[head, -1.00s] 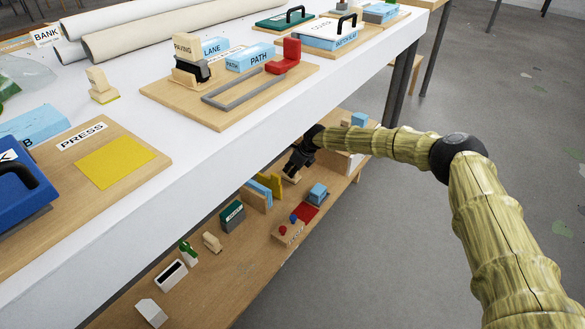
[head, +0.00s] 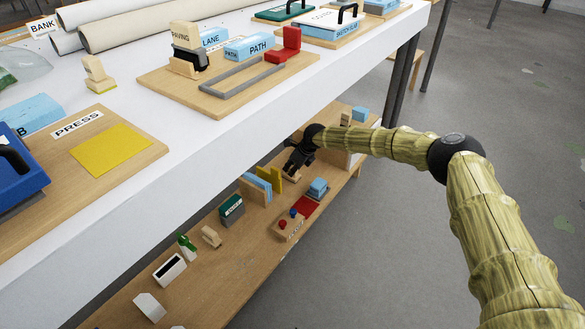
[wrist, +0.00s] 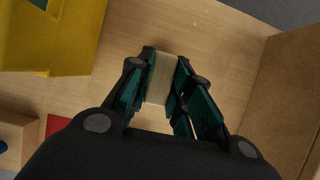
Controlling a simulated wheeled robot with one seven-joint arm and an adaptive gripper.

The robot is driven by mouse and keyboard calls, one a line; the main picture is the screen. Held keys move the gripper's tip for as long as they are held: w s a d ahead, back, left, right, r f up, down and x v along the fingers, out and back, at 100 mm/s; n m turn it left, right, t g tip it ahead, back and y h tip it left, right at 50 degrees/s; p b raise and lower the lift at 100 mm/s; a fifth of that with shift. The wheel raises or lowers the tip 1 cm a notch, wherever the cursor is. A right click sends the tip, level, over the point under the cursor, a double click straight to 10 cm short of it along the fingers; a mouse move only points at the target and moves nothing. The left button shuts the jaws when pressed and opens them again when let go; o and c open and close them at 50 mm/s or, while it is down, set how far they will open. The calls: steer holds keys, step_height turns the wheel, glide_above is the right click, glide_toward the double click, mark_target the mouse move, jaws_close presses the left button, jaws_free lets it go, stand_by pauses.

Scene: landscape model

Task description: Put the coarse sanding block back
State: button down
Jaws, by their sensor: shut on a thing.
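My gripper (head: 290,175) is down at the lower shelf, beneath the white tabletop. In the wrist view, its fingers (wrist: 160,85) are closed on the sides of a pale wooden block (wrist: 161,75), which I take for the coarse sanding block. The block's underside and any grit marking are hidden, and I cannot tell whether it touches the shelf board. Another pale block with a yellow base (head: 97,75) stands on the tabletop in the head view.
The lower shelf (head: 225,265) holds yellow and blue upright pieces (head: 262,184), a red patch (head: 306,207) and a blue block (head: 318,188). In the wrist view, a yellow piece (wrist: 50,40) is at left and a brown panel (wrist: 285,95) at right. The tabletop edge hangs above.

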steer(key=shift+f, duration=0.25)
stand_by(0.5)
steer(key=c, duration=1.2)
jaws_free()
steer(key=v, duration=1.2)
